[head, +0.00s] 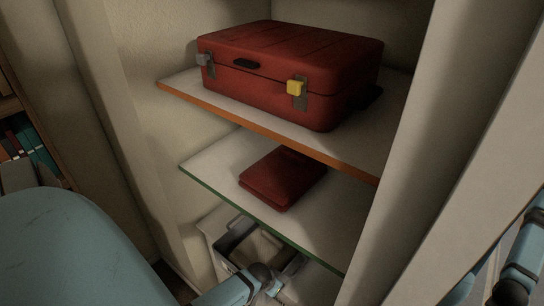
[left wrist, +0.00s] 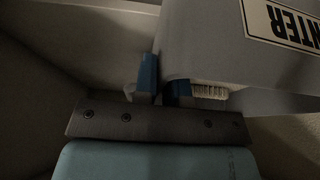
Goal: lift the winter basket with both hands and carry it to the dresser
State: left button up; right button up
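The winter basket (head: 215,228) is a grey open box low in the closet, under the glass shelf, partly hidden by that shelf and my left arm. In the left wrist view its grey side (left wrist: 205,40) fills the upper right, with a white label, upside down, ending in "NTER". My left gripper (left wrist: 163,88) has its blue fingers close together, with the basket's edge between them. A white ribbed piece shows beside the right finger. My right arm is at the lower right of the head view; its gripper is out of view. The dresser is not recognisable in view.
A red suitcase (head: 270,95) stands on the upper shelf (head: 250,117). A folded dark red cloth (head: 283,178) lies on the glass shelf (head: 215,178), close above the basket. Closet side walls stand close on both sides. A bookcase (head: 25,140) is at the far left.

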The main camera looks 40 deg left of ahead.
pick_arm(q)
jog(key=o, duration=0.3)
jog(key=shift+o, duration=0.2)
jog(key=shift+r, duration=0.1)
jog(key=v, duration=1.3)
jog(key=shift+r, duration=0.3)
jog(key=shift+s, duration=0.1)
